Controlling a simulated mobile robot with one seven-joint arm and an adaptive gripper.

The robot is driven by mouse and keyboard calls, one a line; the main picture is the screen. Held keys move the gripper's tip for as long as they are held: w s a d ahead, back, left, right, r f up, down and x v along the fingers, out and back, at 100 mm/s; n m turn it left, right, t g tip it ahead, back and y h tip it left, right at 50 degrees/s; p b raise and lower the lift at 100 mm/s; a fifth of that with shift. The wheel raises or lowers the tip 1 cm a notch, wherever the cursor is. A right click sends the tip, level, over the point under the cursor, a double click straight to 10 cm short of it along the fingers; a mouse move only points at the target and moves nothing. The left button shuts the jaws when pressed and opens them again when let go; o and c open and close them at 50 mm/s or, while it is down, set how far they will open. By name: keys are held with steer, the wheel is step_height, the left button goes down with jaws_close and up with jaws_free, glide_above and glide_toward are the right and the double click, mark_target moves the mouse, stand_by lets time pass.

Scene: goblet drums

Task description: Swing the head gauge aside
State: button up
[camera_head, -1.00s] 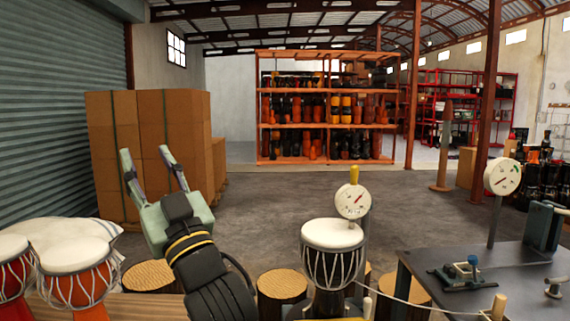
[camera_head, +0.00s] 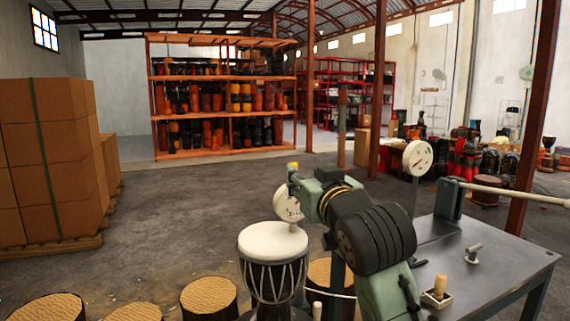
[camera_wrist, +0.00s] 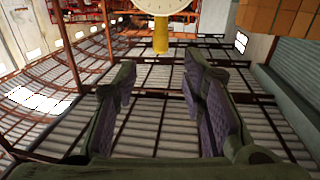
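The head gauge (camera_head: 287,204) is a white round dial over the pale skin of the goblet drum (camera_head: 272,243), partly hidden by my gripper in the head view. A yellow knob (camera_head: 293,166) stands on its top. In the wrist view the image is inverted; the dial (camera_wrist: 160,5) is cut by the top edge and the yellow knob (camera_wrist: 160,36) points down toward me. My gripper (camera_head: 302,187) is beside the gauge, at its right. In the wrist view my gripper (camera_wrist: 159,70) is open and empty, with the knob in line with the gap beyond the fingertips.
A dark metal table (camera_head: 490,262) stands at the right, with a second dial on a post (camera_head: 417,158) and a rod (camera_head: 515,192). Wooden stumps (camera_head: 209,297) stand at the front. Stacked cartons (camera_head: 50,160) are at the left. The floor behind the drum is clear.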

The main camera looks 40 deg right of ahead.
steer(key=p+x, duration=0.2)
steer(key=x, duration=0.7)
steer(key=shift+w, duration=0.25)
jaws_close()
stand_by(0.5)
